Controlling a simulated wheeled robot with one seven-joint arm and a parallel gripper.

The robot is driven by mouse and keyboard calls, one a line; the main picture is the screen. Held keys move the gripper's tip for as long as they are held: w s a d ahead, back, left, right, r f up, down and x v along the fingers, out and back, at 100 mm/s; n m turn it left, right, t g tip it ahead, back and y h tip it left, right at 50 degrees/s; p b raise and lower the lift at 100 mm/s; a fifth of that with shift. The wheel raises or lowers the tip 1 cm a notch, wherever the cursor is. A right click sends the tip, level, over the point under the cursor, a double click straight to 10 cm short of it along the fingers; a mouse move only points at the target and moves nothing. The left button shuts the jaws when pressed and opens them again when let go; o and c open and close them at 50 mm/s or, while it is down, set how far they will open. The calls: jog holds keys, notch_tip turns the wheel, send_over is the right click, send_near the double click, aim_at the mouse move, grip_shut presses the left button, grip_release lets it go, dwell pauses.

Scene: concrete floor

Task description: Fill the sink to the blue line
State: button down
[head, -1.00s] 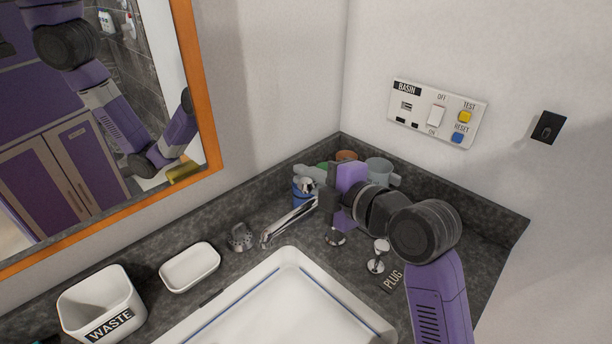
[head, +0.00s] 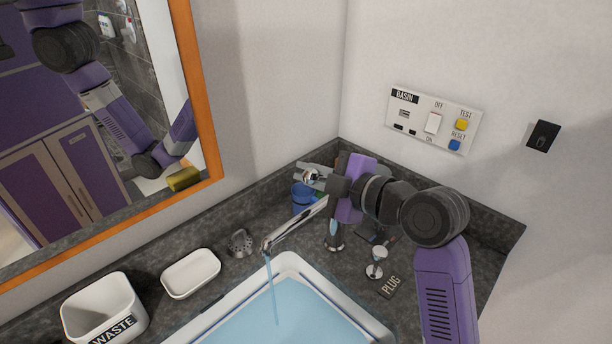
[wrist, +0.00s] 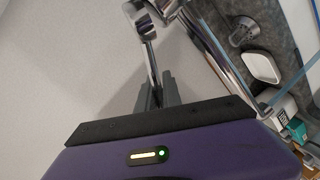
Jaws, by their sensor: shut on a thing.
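The sink (head: 293,262) is a white basin set in a dark grey counter. Pale blue water (head: 262,322) covers its bottom. A thin stream falls into it from the chrome tap spout (head: 298,222). A blue line runs along the inner wall; I cannot tell exactly how the water stands against it. My gripper (head: 324,180) is above the spout's base, shut on the chrome tap lever (head: 311,176). The wrist view shows the grey fingers (wrist: 157,92) closed around the lever's thin rod (wrist: 151,62). The gripper hides part of the tap.
A chrome plug knob (head: 376,262) stands by a PLUG label (head: 390,286). A BASIN switch panel (head: 432,119) is on the right wall. A white soap dish (head: 190,273), a WASTE bin (head: 104,308) and a blue cup (head: 302,196) stand on the counter. A mirror is at left.

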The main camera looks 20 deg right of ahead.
jog(key=shift+w+d+r+m+y, duration=0.15)
jog(key=shift+d+r+m+y, duration=0.25)
jog(key=shift+r+m, duration=0.4)
jog(key=shift+f, duration=0.15)
jog(key=c, duration=1.5)
grip_release()
jog(key=b+v, duration=0.1)
jog(key=v, duration=0.7)
jog(key=shift+w, duration=0.1)
